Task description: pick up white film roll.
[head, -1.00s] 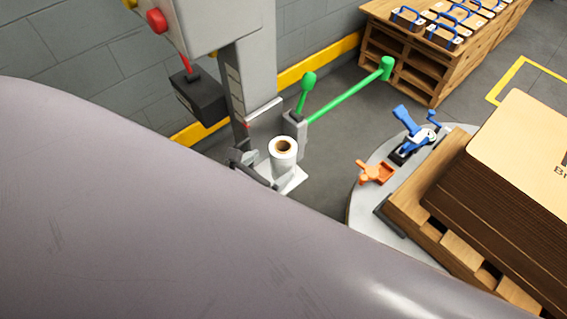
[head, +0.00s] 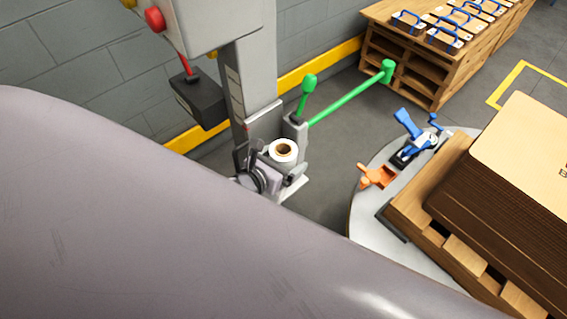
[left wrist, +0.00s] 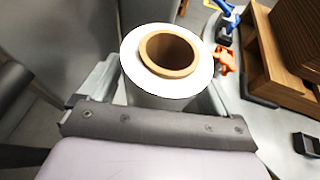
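The white film roll (head: 284,160) stands upright on the stacker's small ledge, with its brown cardboard core facing up. In the left wrist view the roll (left wrist: 133,58) fills the space ahead of my left gripper. My left gripper (head: 277,177) is at the roll's near side in the head view. In the left wrist view one finger of the gripper (left wrist: 165,104) lies on each side of the roll, and the fingers look spread. Whether they touch the roll is hard to tell. The roll's lower part is hidden behind the gripper. My right gripper is not in view.
The stacker's mast (head: 250,80) and a green-tipped handle (head: 345,95) rise close behind the roll. A blue-and-black tool (head: 415,138), an orange clamp (head: 377,176) and a pallet with stacked cardboard (head: 530,150) are on the round platform at right.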

